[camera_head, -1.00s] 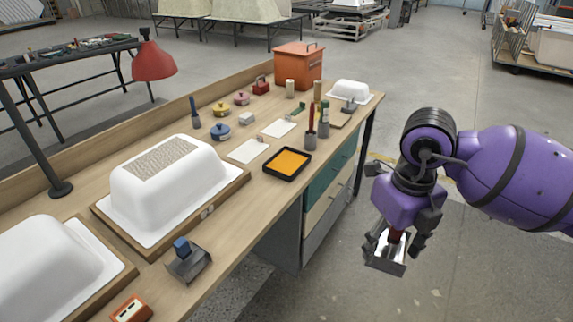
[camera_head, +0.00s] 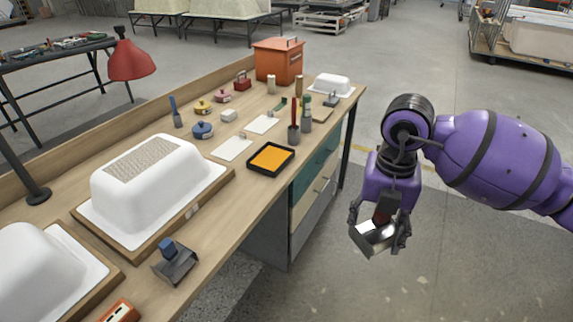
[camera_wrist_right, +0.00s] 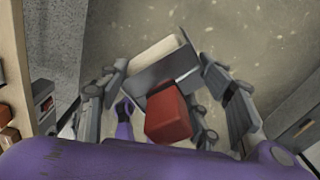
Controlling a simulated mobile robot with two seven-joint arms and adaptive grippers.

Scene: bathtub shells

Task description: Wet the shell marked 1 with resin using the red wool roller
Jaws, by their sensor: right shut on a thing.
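My right gripper (camera_head: 380,232) hangs in the air beyond the bench's right edge, shut on the red handle of the wool roller (camera_head: 374,240). In the right wrist view the red handle (camera_wrist_right: 168,113) sits between the fingers, with a grey metal guard and a cream roll beyond it. A white shell (camera_head: 200,178) with a grey-beige fibre patch (camera_head: 150,160) on top stands on a wooden board. A small tag (camera_head: 192,211) is on the board's edge; its mark is too small to read. A black tray (camera_head: 257,171) holds orange resin (camera_head: 271,158). My left gripper is out of view.
Another white shell (camera_head: 35,262) is at the lower left. A blue-handled tool (camera_head: 174,262) lies near the front edge. Brush pots (camera_head: 293,134), small lidded pots and an orange box (camera_head: 279,61) stand farther back. A red lamp (camera_head: 132,62) overhangs the bench's left side.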

